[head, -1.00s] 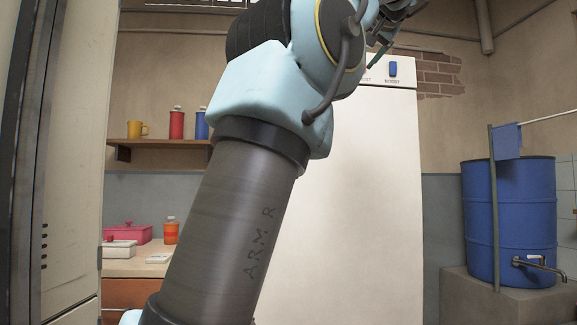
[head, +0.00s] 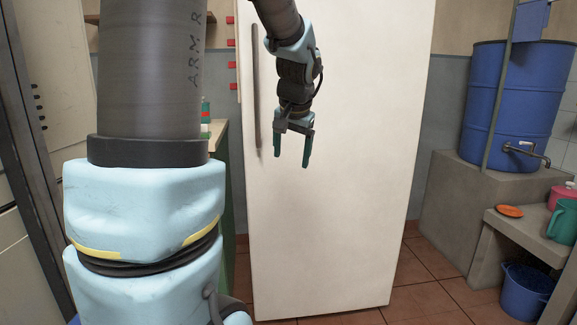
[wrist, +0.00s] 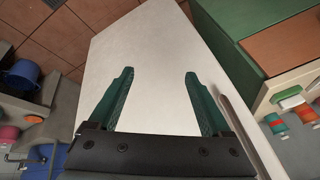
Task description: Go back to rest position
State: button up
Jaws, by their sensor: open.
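My gripper (head: 292,150) hangs in front of the white refrigerator (head: 335,230) in the head view, with its two green fingers pointing down. The fingers are apart and nothing is between them. In the wrist view my gripper (wrist: 158,95) is also open and empty, with the white refrigerator door (wrist: 150,50) behind it. The refrigerator door looks shut. Its long grey handle (head: 256,90) is left of my gripper in the head view. I cannot tell the exact gap between the fingers and the door.
A blue barrel (head: 515,105) stands on a concrete ledge at the right. Below it are an orange dish (head: 509,211), a green pitcher (head: 563,222) and a blue bucket (head: 525,292). A green-sided counter (head: 222,190) is left of the refrigerator. Tiled floor (head: 425,300) shows in front.

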jog(key=s+a+f+n+g, duration=0.2)
jog(key=s+a+f, duration=0.2)
jog(key=s+f, duration=0.4)
jog(key=s+a+f+n+g, duration=0.2)
jog(key=s+a+f, duration=0.2)
jog(key=s+f, duration=0.45)
notch_tip(320, 180, up, 23)
jog(key=p, duration=2.1)
jog(key=shift+s+d+r+t+h, duration=0.2)
jog(key=shift+s+d+t+h, duration=0.1)
jog(key=shift+h, duration=0.1)
